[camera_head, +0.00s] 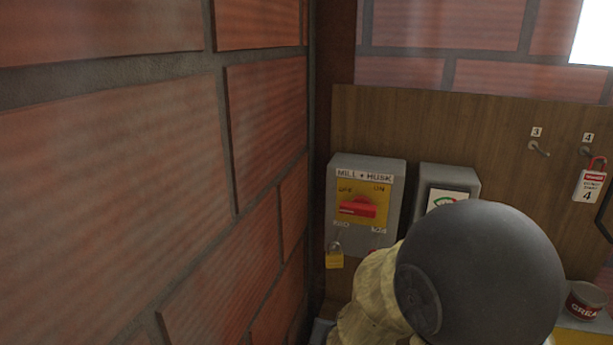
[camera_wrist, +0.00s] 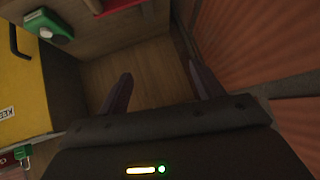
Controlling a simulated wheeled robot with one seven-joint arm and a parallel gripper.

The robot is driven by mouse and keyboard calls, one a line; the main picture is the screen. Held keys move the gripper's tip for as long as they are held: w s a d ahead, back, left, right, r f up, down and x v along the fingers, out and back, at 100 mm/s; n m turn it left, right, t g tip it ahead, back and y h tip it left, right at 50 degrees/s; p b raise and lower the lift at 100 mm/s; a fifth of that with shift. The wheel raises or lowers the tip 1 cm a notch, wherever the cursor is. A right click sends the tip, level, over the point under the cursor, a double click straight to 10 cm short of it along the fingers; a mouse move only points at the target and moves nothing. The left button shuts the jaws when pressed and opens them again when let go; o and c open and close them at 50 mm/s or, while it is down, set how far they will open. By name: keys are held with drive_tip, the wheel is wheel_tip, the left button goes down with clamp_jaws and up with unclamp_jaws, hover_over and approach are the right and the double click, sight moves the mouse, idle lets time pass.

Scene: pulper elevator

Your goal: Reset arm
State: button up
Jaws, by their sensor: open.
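My gripper (camera_wrist: 158,88) shows in the wrist view with its two dark fingers spread apart and nothing between them. Beyond the fingers is a brown wooden surface, and a brick wall is close on the right. In the head view the gripper itself cannot be made out. A large dark rounded shape (camera_head: 490,275), which seems to be part of my arm, fills the lower middle and covers part of the board behind it.
A grey MILL + HUSK switch box (camera_head: 395,185) with a red handle and a yellow padlock (camera_head: 334,257) is on a wooden board (camera_head: 480,125). A second box (camera_head: 450,180) is partly hidden. A red tag (camera_head: 589,184) hangs at right. A brick wall (camera_head: 130,170) stands close on the left.

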drive_tip(key=s+d+n+g, duration=0.3)
drive_tip(key=s+d+g, duration=0.3)
drive_tip(key=s, duration=0.5)
drive_tip(key=d, duration=0.2)
drive_tip(key=shift+s+d+g, duration=0.15)
drive_tip(key=shift+d+g, duration=0.15)
drive_tip(key=shift+f, duration=0.1)
idle(1.7)
